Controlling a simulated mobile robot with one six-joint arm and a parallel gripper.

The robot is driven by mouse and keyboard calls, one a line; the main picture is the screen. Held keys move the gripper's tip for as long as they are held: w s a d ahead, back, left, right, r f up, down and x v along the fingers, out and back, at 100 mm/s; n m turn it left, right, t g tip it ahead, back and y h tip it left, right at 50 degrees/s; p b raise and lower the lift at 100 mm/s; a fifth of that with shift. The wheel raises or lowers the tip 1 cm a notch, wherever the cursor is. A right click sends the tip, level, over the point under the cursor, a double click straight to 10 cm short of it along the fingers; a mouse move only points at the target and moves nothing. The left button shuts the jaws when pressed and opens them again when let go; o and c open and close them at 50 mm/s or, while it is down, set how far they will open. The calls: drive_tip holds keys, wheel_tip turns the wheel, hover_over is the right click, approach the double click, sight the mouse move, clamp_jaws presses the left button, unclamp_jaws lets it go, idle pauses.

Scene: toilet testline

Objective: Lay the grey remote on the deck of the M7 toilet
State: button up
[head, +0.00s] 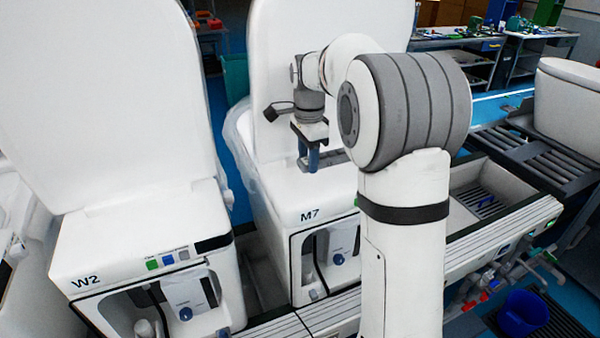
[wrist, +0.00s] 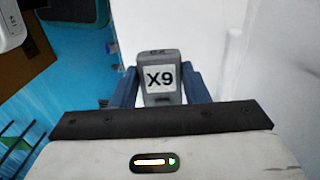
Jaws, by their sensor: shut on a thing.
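My gripper (head: 308,160) hangs with its blue fingers pointing down, over or just in front of the white deck of the M7 toilet (head: 285,190). In the wrist view my gripper (wrist: 162,88) is shut on the grey remote (wrist: 160,97), which has a white label reading X9. The blue fingers grip it on both sides. In the head view the remote is hard to tell apart from the fingers. I cannot tell whether it touches the deck. The M7 toilet has its tall white lid raised behind the deck.
The W2 toilet (head: 140,240) stands to the left with its lid raised and coloured buttons on its front edge. A grey conveyor frame (head: 490,245) runs to the right. A blue bucket (head: 522,312) is on the floor at lower right.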

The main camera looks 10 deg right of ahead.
sight(307, 187)
wheel_tip(307, 187, down, 5)
drive_tip(key=shift+s+r, duration=0.1)
drive_tip(key=shift+s, duration=0.05)
drive_tip(key=shift+w+f+p, duration=0.2)
drive_tip(key=shift+f+p, duration=0.3)
drive_tip(key=shift+f, duration=0.1)
drive_tip(key=shift+f, duration=0.2)
drive_tip(key=o, duration=1)
drive_tip(key=shift+r, duration=0.1)
